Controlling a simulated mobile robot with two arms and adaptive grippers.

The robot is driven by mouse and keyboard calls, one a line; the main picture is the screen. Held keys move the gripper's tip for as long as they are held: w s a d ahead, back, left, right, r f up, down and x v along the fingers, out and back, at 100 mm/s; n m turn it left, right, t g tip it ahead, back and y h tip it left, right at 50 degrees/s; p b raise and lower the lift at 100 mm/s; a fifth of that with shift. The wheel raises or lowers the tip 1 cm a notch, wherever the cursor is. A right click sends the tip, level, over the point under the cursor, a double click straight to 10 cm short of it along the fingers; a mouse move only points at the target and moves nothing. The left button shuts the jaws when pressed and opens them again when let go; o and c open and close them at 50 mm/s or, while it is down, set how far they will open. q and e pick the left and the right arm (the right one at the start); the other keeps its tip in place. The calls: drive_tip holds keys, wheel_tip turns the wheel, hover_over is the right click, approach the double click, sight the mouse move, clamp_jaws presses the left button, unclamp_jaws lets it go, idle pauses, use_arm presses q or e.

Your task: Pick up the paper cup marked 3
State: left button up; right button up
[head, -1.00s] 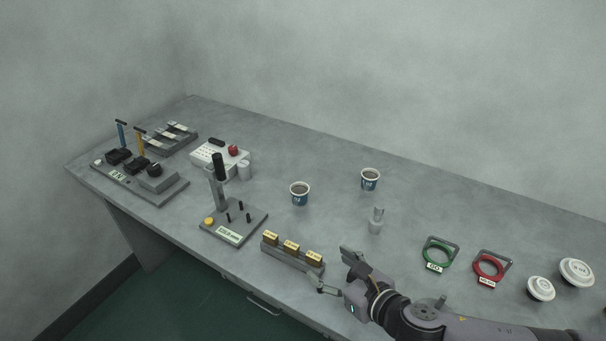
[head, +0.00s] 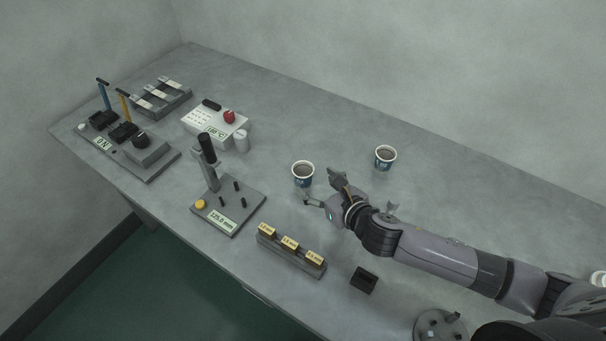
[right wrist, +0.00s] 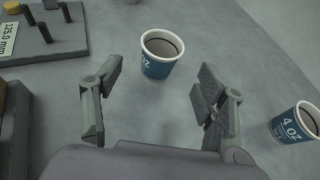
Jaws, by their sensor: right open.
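Two white-rimmed blue paper cups with dark insides stand upright on the grey table. The left cup (head: 302,174) is nearest my right gripper (head: 320,189). In the right wrist view this cup (right wrist: 158,67) shows "OZ", but its number is not readable. The right cup (head: 385,158) stands farther back and apart; in the right wrist view this cup (right wrist: 296,125) reads "4 OZ". My right gripper's fingers (right wrist: 157,85) are spread and empty, with the left cup just ahead of the gap between them. My left gripper is out of view.
A post stand marked 125.0 mm (head: 229,215) is left of the cups. A rack with several yellow-labelled blocks (head: 290,255) and a black block (head: 364,280) lie nearer the front edge. A white control box (head: 215,127) is behind left. Table behind the cups is clear.

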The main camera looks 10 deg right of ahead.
sight(309, 176)
drive_tip(key=x, duration=0.3)
drive_tip(key=shift+w+a+f, duration=0.1)
drive_tip(key=shift+w, duration=0.1)
drive_tip(key=x, duration=0.4)
drive_tip(key=shift+w+a+f+p, duration=0.1)
drive_tip(key=shift+w+p, duration=0.25)
drive_tip(key=shift+w, duration=0.05)
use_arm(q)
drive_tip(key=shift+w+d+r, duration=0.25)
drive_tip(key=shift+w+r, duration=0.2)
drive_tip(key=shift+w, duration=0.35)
use_arm(e)
drive_tip(key=c, duration=0.9)
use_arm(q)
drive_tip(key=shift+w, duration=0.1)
